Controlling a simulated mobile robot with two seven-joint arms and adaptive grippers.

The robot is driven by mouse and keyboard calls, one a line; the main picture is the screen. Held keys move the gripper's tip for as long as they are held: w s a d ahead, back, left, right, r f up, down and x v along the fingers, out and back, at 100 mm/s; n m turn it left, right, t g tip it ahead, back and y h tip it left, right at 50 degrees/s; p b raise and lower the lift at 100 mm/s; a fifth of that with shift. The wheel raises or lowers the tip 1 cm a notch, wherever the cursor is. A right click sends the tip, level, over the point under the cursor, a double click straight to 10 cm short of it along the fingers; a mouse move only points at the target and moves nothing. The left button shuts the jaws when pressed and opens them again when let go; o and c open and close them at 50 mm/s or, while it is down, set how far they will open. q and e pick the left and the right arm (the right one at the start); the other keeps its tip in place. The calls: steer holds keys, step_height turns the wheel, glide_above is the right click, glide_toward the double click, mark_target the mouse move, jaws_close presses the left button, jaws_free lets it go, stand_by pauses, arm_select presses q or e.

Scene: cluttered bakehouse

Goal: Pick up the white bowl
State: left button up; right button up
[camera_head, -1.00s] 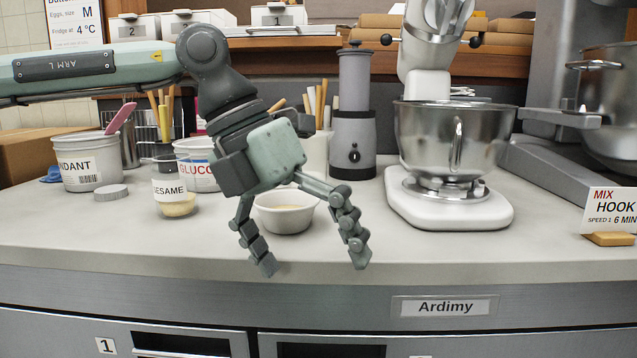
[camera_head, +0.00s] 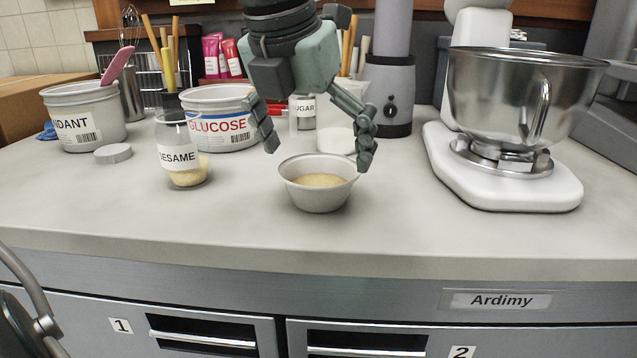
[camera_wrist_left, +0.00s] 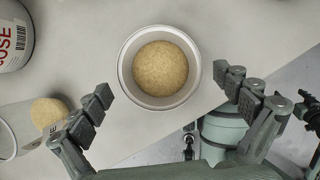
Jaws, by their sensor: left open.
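The white bowl (camera_head: 316,199) stands upright on the worktop and holds pale tan grainy contents. In the left wrist view the bowl (camera_wrist_left: 160,103) is seen from above, near the top middle. My left gripper (camera_head: 318,152) is open and points down, just behind and above the bowl in the head view. In the left wrist view its spread fingertips (camera_wrist_left: 169,90) lie on either side of the bowl's lower part, with nothing between them in grip. I cannot tell whether the right fingertip touches the rim. My right gripper does not show.
A sesame jar (camera_head: 182,158) stands left of the bowl, with a glucose tub (camera_head: 215,128) behind it. A sugar container (camera_head: 303,112) and a white utensil pot (camera_head: 336,135) stand behind the gripper. The mixer (camera_head: 505,180) is at right. The worktop (camera_head: 300,240) before the bowl is clear.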

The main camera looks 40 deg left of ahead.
mark_target(319, 169)
arm_select(q)
steer(key=x, duration=0.3)
steer(key=shift+w+a+f, duration=0.1)
steer(key=shift+f, duration=0.05)
steer(key=c, duration=1.1)
